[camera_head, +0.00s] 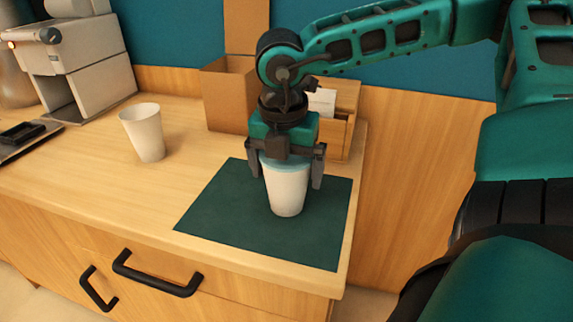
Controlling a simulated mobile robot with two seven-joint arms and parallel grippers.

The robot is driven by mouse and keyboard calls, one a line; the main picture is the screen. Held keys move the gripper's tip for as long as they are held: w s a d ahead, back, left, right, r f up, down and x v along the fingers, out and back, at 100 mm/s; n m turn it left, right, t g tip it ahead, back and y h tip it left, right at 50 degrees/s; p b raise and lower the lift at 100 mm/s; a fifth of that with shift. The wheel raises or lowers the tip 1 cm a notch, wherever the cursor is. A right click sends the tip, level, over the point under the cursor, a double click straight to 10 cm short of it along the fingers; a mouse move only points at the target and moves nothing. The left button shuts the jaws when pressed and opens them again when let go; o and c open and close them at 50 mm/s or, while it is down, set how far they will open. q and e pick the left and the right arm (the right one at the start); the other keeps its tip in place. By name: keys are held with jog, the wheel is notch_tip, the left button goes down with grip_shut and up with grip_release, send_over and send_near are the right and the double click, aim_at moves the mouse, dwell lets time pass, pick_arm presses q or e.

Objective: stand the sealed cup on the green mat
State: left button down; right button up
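The sealed cup (287,189) is white with a light teal lid at its top. It stands upright on, or just over, the dark green mat (225,205), right of the mat's middle. My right gripper (286,174) points down over the cup, with one dark finger on each side of its upper part. The fingers are very close to the cup wall; I cannot tell whether they press on it. The gripper body hides part of the lid. My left gripper is not in view.
An open white cup (147,136) stands left of the mat. A cardboard box (229,98) and a wooden holder (338,127) stand behind the mat. A grey machine (75,62) is at the back left. The counter's edge lies close to the mat's right side.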

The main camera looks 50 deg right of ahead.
jog(key=shift+r+p, duration=0.4)
pick_arm(q)
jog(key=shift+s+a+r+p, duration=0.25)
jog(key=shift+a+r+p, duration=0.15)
jog(key=shift+p, duration=0.15)
pick_arm(e)
notch_tip(320, 180, up, 11)
jog(key=a, duration=0.1)
jog(key=shift+s+a+r, duration=0.2)
jog(key=shift+s+a, duration=0.1)
jog(key=shift+s, duration=0.15)
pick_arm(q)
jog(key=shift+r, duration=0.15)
pick_arm(e)
jog(key=shift+r, duration=0.1)
